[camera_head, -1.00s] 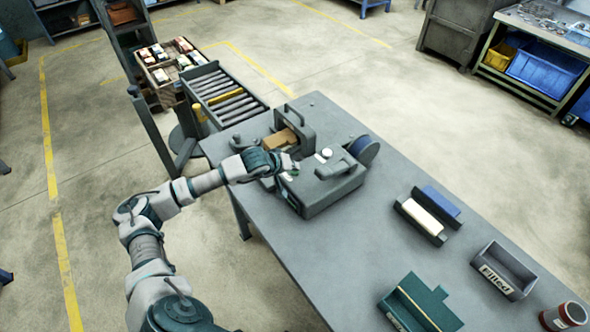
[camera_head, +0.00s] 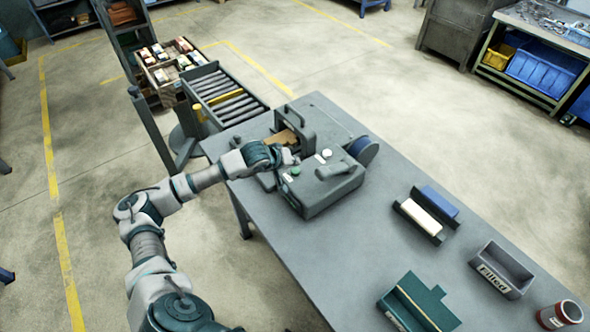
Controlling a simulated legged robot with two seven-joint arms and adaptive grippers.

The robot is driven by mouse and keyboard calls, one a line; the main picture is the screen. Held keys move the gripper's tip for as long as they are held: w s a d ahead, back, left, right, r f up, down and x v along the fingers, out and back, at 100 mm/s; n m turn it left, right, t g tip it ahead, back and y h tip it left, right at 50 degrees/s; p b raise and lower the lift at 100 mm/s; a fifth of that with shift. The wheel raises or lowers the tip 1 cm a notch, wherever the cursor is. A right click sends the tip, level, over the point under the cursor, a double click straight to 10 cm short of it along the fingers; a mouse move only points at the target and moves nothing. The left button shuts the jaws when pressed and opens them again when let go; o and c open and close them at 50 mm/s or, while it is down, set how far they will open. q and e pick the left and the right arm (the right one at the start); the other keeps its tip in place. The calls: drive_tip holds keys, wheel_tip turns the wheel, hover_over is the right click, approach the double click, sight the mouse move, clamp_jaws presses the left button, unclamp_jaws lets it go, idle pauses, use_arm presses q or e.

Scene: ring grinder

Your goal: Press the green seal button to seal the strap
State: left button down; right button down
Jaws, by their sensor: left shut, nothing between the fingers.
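The grey strapping machine (camera_head: 330,190) stands on the table, with a blue reel at its right side. The green seal button (camera_head: 295,171) shows on its top, to the left of a white button (camera_head: 326,154). My left gripper (camera_head: 291,158) is shut and empty, just behind and beside the green button in the picture; a gap seems to show between them. A brown box (camera_head: 287,138) sits in the machine's frame behind the gripper and is partly hidden by it. The strap cannot be made out. My right gripper is not in view.
A roller conveyor (camera_head: 226,94) leads to the table's far left. The table's middle is clear.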

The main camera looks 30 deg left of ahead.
sight(294, 171)
use_arm(q)
wheel_tip(294, 171, up, 4)
drive_tip(key=shift+r+p, duration=0.15)
drive_tip(key=shift+p, duration=0.8)
idle(0.3)
